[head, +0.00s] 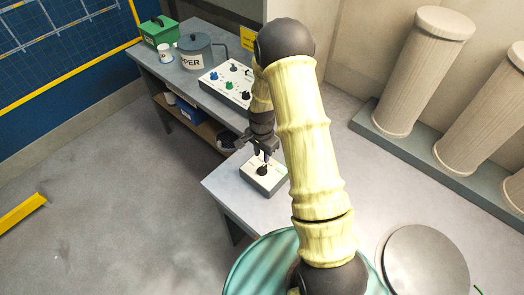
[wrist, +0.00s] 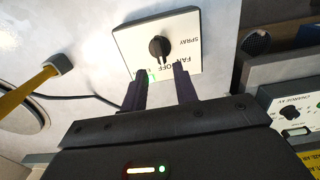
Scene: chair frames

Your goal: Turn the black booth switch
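The black booth switch (head: 263,170) is a round black knob on a small white box (head: 277,182) on the grey bench. In the wrist view the knob (wrist: 159,47) sits on the white plate (wrist: 185,25), with SPRAY, OFF and FAN lettered around it. Its narrow end seems to face the OFF lettering. My gripper (head: 263,152) points down over the box. In the wrist view my gripper (wrist: 160,70) is open and empty. Its dark fingertips lie apart, just short of the knob, and I cannot tell whether they touch the plate.
A larger control panel (head: 228,82) with several knobs stands behind on the bench; it also shows in the wrist view (wrist: 290,113). A grey pot (head: 195,54), a white cup (head: 165,54) and a green box (head: 158,31) stand farther back. Fluted columns (head: 425,75) stand at right.

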